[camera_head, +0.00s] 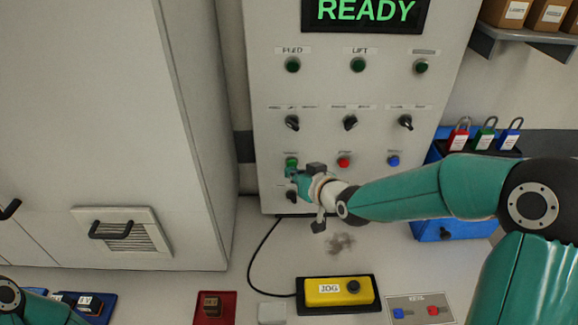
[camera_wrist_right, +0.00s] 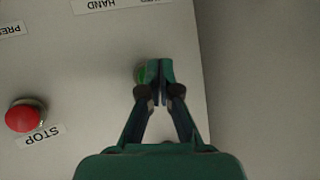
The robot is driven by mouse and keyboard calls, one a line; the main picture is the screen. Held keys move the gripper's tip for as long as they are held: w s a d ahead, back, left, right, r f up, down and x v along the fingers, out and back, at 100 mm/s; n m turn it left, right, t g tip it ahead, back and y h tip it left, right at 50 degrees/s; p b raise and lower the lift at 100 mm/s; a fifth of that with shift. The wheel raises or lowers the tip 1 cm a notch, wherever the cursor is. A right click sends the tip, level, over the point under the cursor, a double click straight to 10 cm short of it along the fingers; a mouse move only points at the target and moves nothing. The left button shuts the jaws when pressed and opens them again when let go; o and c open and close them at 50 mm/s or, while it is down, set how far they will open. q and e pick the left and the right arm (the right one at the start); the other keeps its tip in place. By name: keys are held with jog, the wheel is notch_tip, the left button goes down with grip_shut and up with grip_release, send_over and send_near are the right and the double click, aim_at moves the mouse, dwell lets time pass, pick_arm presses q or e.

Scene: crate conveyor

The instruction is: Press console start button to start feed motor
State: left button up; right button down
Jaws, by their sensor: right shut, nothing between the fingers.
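The console (camera_head: 320,90) is a pale upright panel with a screen (camera_head: 366,12) reading READY in green. The green start button (camera_head: 291,161) sits at the lower left of the panel. My right gripper (camera_head: 292,172) is shut and empty, with its fingertips at this button. In the right wrist view the shut fingertips (camera_wrist_right: 160,70) cover most of the green button (camera_wrist_right: 140,74); whether they touch it or press it in, I cannot tell. The red stop button (camera_wrist_right: 26,115) is clear of the fingers. My left gripper is not in view; only part of my left arm shows at the lower left.
Above are selector knobs (camera_head: 292,122) and green lamps (camera_head: 292,65). A blue button (camera_head: 393,160) is at the right. A yellow JOG box (camera_head: 325,291) with a cable lies on the worktop below. A grey cabinet (camera_head: 110,130) stands left.

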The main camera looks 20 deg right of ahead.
jog(key=shift+w+d, duration=0.1)
jog(key=shift+w, duration=0.25)
dwell(0.4)
jog(key=shift+s, duration=0.1)
jog(key=shift+s+a+b, duration=0.2)
jog(key=shift+s+b, duration=0.45)
jog(key=shift+s, duration=0.1)
jog(key=shift+s, duration=0.1)
jog(key=s, duration=0.2)
jog(key=s+a+b, duration=0.1)
jog(key=s, duration=0.1)
jog(key=shift+s+a, duration=0.2)
jog(key=shift+s, duration=0.1)
dwell(0.5)
